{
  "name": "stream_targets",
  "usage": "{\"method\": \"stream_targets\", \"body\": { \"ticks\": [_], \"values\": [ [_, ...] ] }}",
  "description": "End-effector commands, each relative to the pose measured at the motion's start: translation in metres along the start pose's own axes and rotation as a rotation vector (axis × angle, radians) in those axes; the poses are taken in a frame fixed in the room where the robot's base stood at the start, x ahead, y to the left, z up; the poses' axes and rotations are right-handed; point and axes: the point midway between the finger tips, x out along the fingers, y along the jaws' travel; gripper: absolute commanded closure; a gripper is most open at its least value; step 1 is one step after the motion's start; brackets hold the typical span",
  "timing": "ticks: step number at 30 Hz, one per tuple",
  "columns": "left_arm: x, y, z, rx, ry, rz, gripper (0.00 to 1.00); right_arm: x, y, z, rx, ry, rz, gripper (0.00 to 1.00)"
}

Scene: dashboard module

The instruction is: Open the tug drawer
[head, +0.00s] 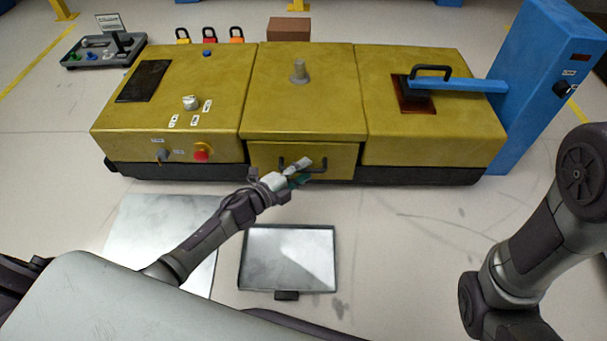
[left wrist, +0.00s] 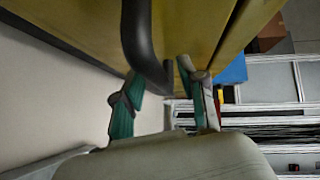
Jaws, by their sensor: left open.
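The yellow tug (head: 303,85) stands across the middle of the head view. Its drawer (head: 337,163) is in the centre of the front face and looks shut, with a dark bar handle (head: 318,169). My left gripper (head: 302,173) is at the handle and hides part of it. In the left wrist view the dark handle (left wrist: 146,45) comes down between the two open green-padded fingers (left wrist: 165,105). I cannot tell whether either finger touches it. My right arm shows at the right of the head view, but its gripper is out of view.
A blue charging post (head: 548,90) stands at the tug's right, its arm reaching over the top. A framed grey panel (head: 288,258) and a pale sheet (head: 150,225) lie on the floor in front.

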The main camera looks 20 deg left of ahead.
Motion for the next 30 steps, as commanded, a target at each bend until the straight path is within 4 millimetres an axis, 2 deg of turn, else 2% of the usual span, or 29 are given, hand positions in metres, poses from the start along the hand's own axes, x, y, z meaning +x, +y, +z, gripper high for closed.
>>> {"method": "stream_targets", "body": {
  "ticks": [10,18,30],
  "values": [
    [0.0048,-0.0002,-0.0003,-0.001,0.0,0.001,0.59,-0.0018,-0.0005,-0.0007,0.0,0.0,-0.001,0.38],
    [0.0046,-0.0002,-0.0002,-0.001,0.0,0.0,1.0,-0.0019,-0.0006,-0.0008,0.0,0.0,-0.001,0.38],
    [0.0035,0.0002,-0.0011,-0.001,0.0,0.001,1.0,-0.0012,-0.0004,-0.0004,0.0,0.0,-0.001,0.38]
  ]
}}
